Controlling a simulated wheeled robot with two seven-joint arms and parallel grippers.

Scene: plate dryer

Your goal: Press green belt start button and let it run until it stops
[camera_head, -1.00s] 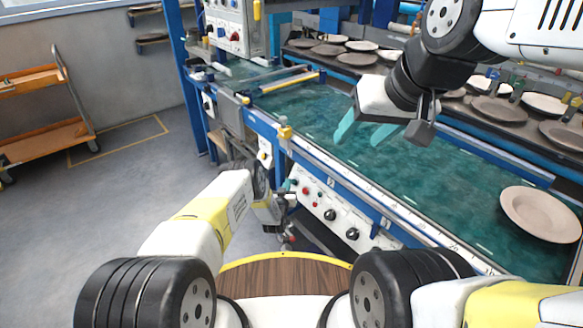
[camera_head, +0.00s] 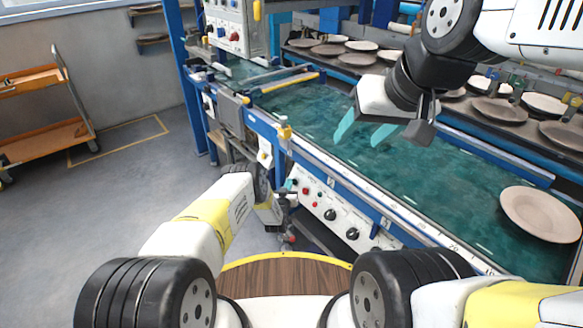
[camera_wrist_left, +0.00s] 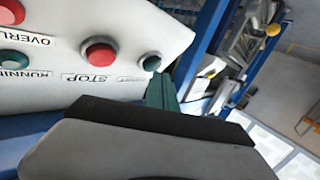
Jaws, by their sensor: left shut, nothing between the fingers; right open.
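The green start button (camera_wrist_left: 152,63) is at the right end of the white control panel (camera_head: 340,218), beside the red STOP button (camera_wrist_left: 99,54). My left gripper (camera_head: 287,188) is at the panel's left end in the head view. In the left wrist view its teal fingers (camera_wrist_left: 162,92) are shut and empty, with the tips right beside the green button. I cannot tell whether they touch it. The green belt (camera_head: 400,165) carries a beige plate (camera_head: 540,213) at its right. My right gripper (camera_head: 365,130) is open and empty above the belt.
A green RUNNING lamp (camera_wrist_left: 14,62) and a red OVERLOAD lamp (camera_wrist_left: 12,12) sit on the panel. Racks of plates (camera_head: 500,110) stand behind the belt. An orange cart (camera_head: 45,140) stands at left on open floor.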

